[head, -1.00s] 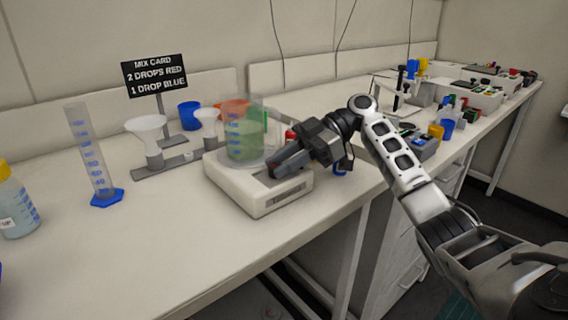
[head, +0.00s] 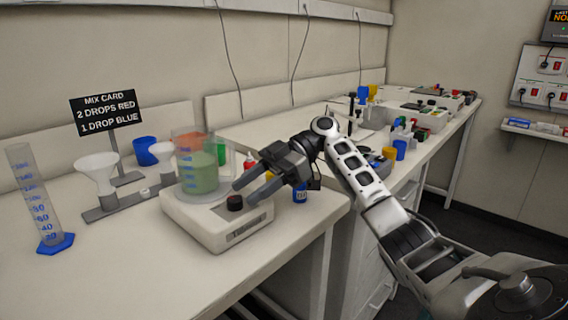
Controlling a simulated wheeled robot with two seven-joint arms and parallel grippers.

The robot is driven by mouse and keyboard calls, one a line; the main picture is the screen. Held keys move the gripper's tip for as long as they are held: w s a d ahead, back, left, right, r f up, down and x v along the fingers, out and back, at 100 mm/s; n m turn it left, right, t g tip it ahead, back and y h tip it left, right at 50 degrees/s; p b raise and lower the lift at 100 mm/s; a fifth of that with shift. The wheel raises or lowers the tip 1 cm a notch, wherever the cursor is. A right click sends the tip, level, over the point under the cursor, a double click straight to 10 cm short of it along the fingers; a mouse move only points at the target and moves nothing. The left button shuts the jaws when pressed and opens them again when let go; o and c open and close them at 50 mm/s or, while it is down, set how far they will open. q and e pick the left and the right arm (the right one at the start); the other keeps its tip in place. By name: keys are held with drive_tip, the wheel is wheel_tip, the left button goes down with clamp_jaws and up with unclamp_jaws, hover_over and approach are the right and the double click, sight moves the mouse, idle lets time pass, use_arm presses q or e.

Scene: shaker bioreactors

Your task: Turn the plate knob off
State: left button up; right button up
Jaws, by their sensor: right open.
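The white stirrer plate (head: 208,226) stands on the bench near its front edge. Its black knob (head: 235,202) sits on the top, towards the front right. A clear beaker with green liquid (head: 198,173) stands on the plate, behind the knob. My right gripper (head: 243,193) is open, with its two dark fingers pointing left and down beside the knob. The fingertips are very near the knob, and I cannot tell whether they touch it. My left gripper is out of view.
A graduated cylinder (head: 38,205) and a funnel rack (head: 128,205) stand to the left. A mix card sign (head: 106,112) is behind. A red-capped bottle (head: 249,166) and a small blue bottle (head: 300,192) stand close to my right gripper. The front left bench is clear.

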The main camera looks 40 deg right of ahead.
use_arm(q)
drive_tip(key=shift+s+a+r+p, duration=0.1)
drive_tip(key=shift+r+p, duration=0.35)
drive_tip(key=shift+p, duration=0.75)
use_arm(e)
drive_tip(key=v, duration=1.3)
drive_tip(key=shift+d, duration=0.15)
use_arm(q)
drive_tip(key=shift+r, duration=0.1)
use_arm(e)
drive_tip(key=shift+f, duration=0.15)
